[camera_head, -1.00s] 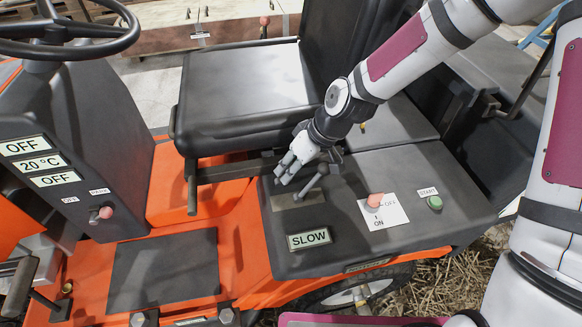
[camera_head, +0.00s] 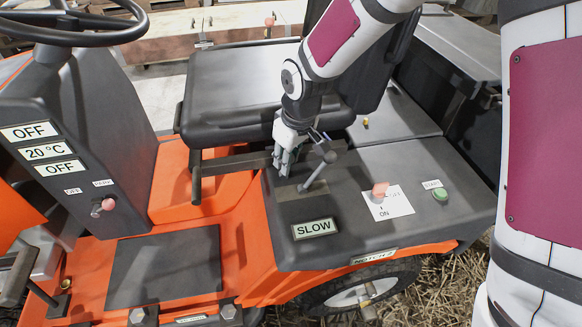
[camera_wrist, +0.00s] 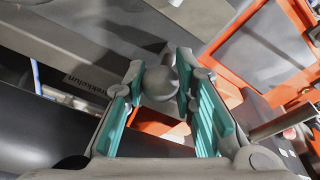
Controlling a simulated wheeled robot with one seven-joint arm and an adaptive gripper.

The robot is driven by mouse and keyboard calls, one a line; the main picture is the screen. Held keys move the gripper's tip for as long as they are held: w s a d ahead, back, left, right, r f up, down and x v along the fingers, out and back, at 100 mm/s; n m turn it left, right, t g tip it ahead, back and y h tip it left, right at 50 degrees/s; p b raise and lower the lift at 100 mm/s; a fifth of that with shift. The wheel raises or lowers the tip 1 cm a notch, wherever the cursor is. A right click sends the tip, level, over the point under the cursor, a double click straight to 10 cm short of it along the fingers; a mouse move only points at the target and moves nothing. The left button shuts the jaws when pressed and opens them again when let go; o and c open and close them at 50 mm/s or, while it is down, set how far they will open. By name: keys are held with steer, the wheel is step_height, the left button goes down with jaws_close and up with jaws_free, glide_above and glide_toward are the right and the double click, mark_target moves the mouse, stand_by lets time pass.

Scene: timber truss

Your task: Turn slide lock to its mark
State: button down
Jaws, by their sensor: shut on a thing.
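My gripper (camera_head: 286,168) points down at the front right of the black seat (camera_head: 245,90), just left of a grey lever (camera_head: 318,172) on the console. In the wrist view my gripper (camera_wrist: 163,85) has its teal pads on either side of a rounded grey knob (camera_wrist: 160,80) and is shut on it. This knob appears to be the slide lock's handle. In the head view the fingers hide it, and I cannot make out its mark.
A dark bar (camera_head: 232,163) runs below the seat. The steering wheel (camera_head: 75,32) is at the far left.

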steer(key=a+h+b, duration=0.1)
steer(key=h, duration=0.1)
steer(key=a+t+h+b, duration=0.1)
steer(key=h, duration=0.1)
steer(key=shift+s+a+n+b, duration=0.25)
steer(key=shift+s+n+b, duration=0.05)
steer(key=shift+s, duration=0.05)
steer(key=shift+s+a+f+t+h, duration=0.15)
steer(key=shift+a+t+h, duration=0.25)
steer(key=shift+h, duration=0.55)
steer(key=shift+s+a+f+t+h, duration=0.15)
steer(key=shift+a+t+h, duration=0.2)
steer(key=shift+h, duration=0.6)
steer(key=c, duration=1.3)
jaws_free()
steer(key=v, duration=1.2)
steer(key=shift+a, duration=0.15)
